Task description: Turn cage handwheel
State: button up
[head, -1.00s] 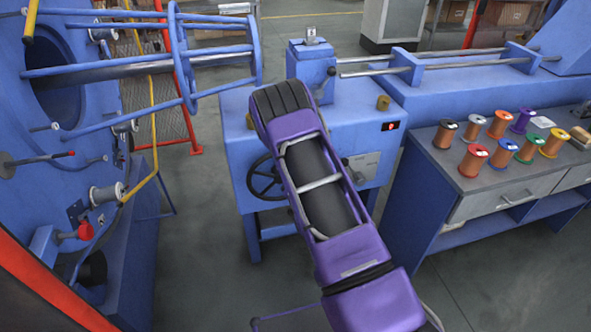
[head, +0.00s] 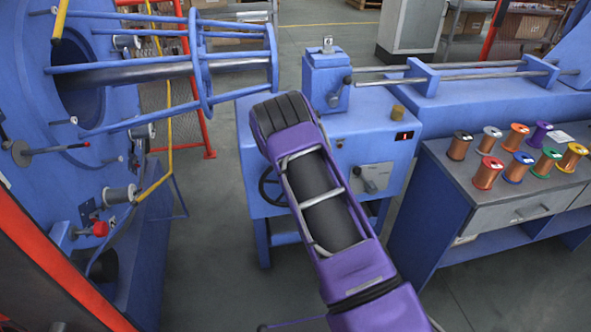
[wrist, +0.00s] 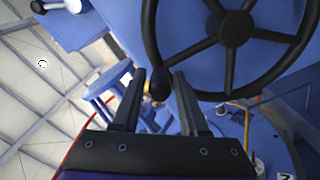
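The black spoked handwheel (wrist: 236,29) fills the upper right of the wrist view. Its dark crank knob (wrist: 159,86) lies at the lower left of the rim, between the two fingers of my gripper (wrist: 160,80) as seen there. The fingers stand apart with gaps beside the knob; I cannot tell how deep the knob sits between them. In the head view the handwheel (head: 268,188) shows at the front of the blue cabinet, mostly hidden by my purple arm. My fingertips are hidden in that view.
The blue cabinet (head: 290,222) carries a lever panel (head: 372,178). The blue cage (head: 205,60) of rods and rings is at the upper left. A bench (head: 500,185) with several coloured wire spools stands at the right. Open floor lies in front.

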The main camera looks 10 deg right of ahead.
jog(key=shift+o, duration=0.9)
jog(key=s, duration=1.7)
jog(key=shift+s, duration=0.2)
